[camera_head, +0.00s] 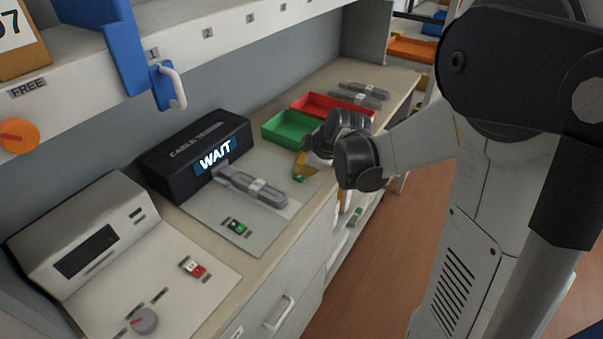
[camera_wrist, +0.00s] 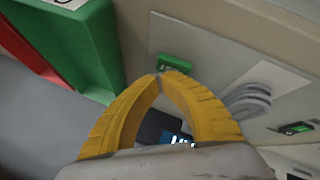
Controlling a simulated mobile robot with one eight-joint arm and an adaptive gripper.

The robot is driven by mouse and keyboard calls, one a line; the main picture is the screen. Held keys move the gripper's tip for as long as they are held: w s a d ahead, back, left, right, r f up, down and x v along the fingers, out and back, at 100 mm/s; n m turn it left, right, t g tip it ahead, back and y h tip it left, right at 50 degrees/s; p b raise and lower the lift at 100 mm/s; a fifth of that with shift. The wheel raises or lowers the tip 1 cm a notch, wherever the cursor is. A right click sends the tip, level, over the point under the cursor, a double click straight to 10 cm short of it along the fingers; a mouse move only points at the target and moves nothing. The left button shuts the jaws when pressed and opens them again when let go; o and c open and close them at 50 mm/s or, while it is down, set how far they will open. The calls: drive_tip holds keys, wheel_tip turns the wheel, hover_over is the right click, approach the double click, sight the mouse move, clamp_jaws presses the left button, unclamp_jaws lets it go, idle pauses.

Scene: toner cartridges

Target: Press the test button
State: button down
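The cable tester (camera_head: 200,150) is a black box with a lit screen (camera_head: 215,155) reading WAIT. A small green button on a black plate (camera_head: 236,227) is on the pale panel in front of it; it also shows at the right edge of the wrist view (camera_wrist: 295,128). A green block-like piece (camera_wrist: 174,63) lies just beyond my fingertips in the wrist view; its marking is unreadable. My gripper (camera_wrist: 160,75) has yellow fingers whose tips meet, with nothing seen between them. In the head view my gripper (camera_head: 301,176) points down at the panel's far right end. Whether the tips touch the green piece is unclear.
A grey cable bundle (camera_head: 240,183) lies on the panel before the tester. A green tray (camera_head: 285,127) and a red tray (camera_head: 312,103) stand behind my gripper, with more bundles (camera_head: 360,92) beyond. A beige device (camera_head: 85,225) with a red switch (camera_head: 195,268) is at left.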

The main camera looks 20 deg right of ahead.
drive_tip(key=shift+r, duration=0.5)
wheel_tip(320, 180, up, 5)
drive_tip(key=p, duration=0.4)
drive_tip(key=shift+p, duration=0.3)
idle(0.5)
drive_tip(key=s+a+r+m, duration=0.2)
drive_tip(key=s+m, duration=0.2)
drive_tip(key=s, duration=0.3)
drive_tip(key=s+a+r+m+h, duration=0.1)
drive_tip(key=s+m, duration=0.3)
drive_tip(key=s, duration=0.4)
drive_tip(key=s+a+r+m, duration=0.3)
drive_tip(key=s+r, duration=0.1)
drive_tip(key=s, duration=0.4)
drive_tip(key=shift+m+h, duration=0.4)
